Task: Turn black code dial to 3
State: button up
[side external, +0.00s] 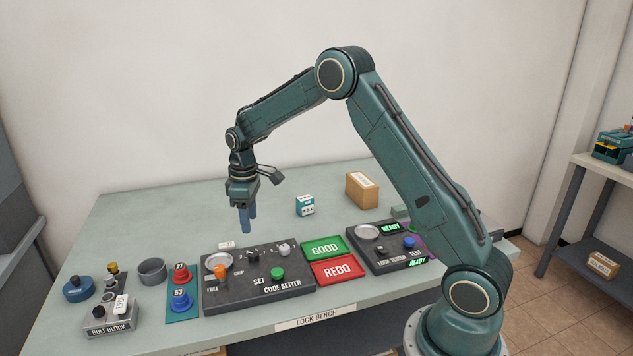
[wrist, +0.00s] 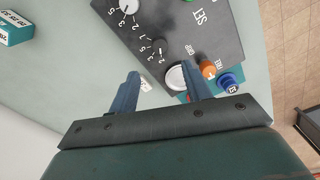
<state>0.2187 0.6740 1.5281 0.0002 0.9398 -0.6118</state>
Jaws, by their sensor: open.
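The code setter (side external: 290,290) is a dark panel on the bench. Its black code dial (side external: 252,257) stands beside a white dial (side external: 284,249) along the panel's back part. In the wrist view the black dial (wrist: 159,46) has small white numbers around it; I cannot tell surely which one it points at. The white dial (wrist: 128,6) is at the top edge there. My gripper (side external: 248,226) is open and empty, pointing down above the bench near the panel's back edge. In the wrist view my gripper (wrist: 160,76) has its fingers apart, with the black dial beyond them.
An orange knob (side external: 220,271), a round silver dish (side external: 218,262) and a green button (side external: 277,273) sit on the panel. GOOD (side external: 325,248) and REDO (side external: 338,269) trays lie to its right.

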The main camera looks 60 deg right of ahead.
aim_at(253, 253)
notch_tip(253, 253, down, 10)
jog(key=shift+f, duration=0.2)
dwell(0.3)
jog(key=shift+c, duration=0.4)
jog(key=c, duration=0.9)
jog(key=shift+m, duration=0.5)
jog(key=m, duration=0.3)
jog(key=shift+m, duration=2)
